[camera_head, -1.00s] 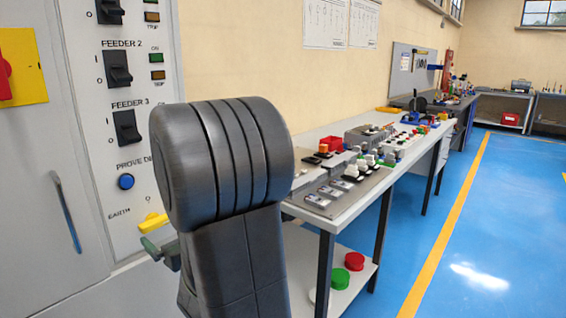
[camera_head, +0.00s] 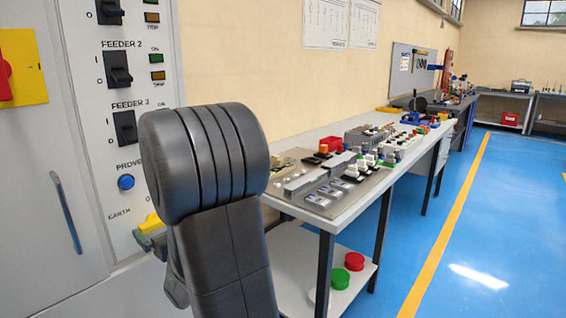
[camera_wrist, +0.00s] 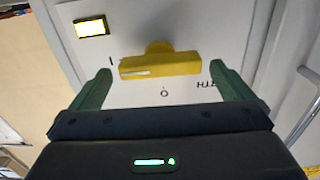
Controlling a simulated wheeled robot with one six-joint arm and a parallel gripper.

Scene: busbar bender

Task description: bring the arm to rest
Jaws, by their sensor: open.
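My gripper (camera_wrist: 160,84) is open in the wrist view, its two green fingers spread wide with nothing between them. It faces the grey panel (camera_wrist: 215,28). The yellow earth handle (camera_wrist: 160,66) lies nearly level across the panel, just beyond the fingertips and apart from them as far as I can tell. In the head view my dark arm (camera_head: 205,165) stands large in front of the panel and hides most of the gripper. The yellow handle (camera_head: 152,224) shows just left of the arm, with a green finger beside it.
The panel carries black feeder switches (camera_head: 117,69) and a blue button (camera_head: 126,182). A workbench (camera_head: 300,213) crowded with parts stands close on the arm's right. Red (camera_head: 354,261) and green (camera_head: 340,280) round pieces lie on its lower shelf. The blue floor (camera_head: 510,220) at right is clear.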

